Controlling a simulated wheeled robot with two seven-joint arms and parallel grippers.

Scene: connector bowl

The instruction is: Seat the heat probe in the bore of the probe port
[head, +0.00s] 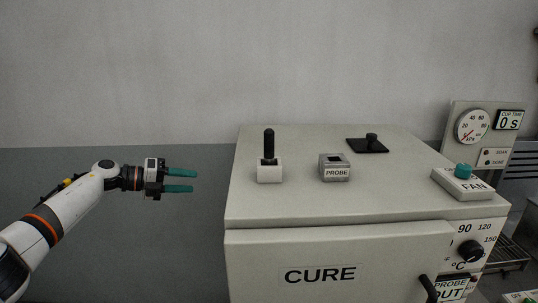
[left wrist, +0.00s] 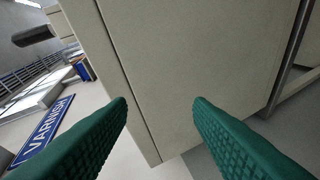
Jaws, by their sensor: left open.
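The heat probe, with a black upright handle (head: 268,143), stands in a white block (head: 269,173) on the left part of the oven top. The probe port (head: 335,169) is a grey block labelled PROBE to its right, with a dark opening on top. My left gripper (head: 194,181) is open and empty, in the air left of the oven and apart from the probe. Its green fingers also show in the left wrist view (left wrist: 160,103), with nothing between them. The probe's lower end is hidden in the white block. My right gripper is out of view.
The CURE oven (head: 320,250) carries these blocks. A black plate with a knob (head: 368,145) sits behind the port, and a FAN box (head: 463,184) is at the right. The oven top between them is clear. A VARNISH sign (left wrist: 43,132) shows in the left wrist view.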

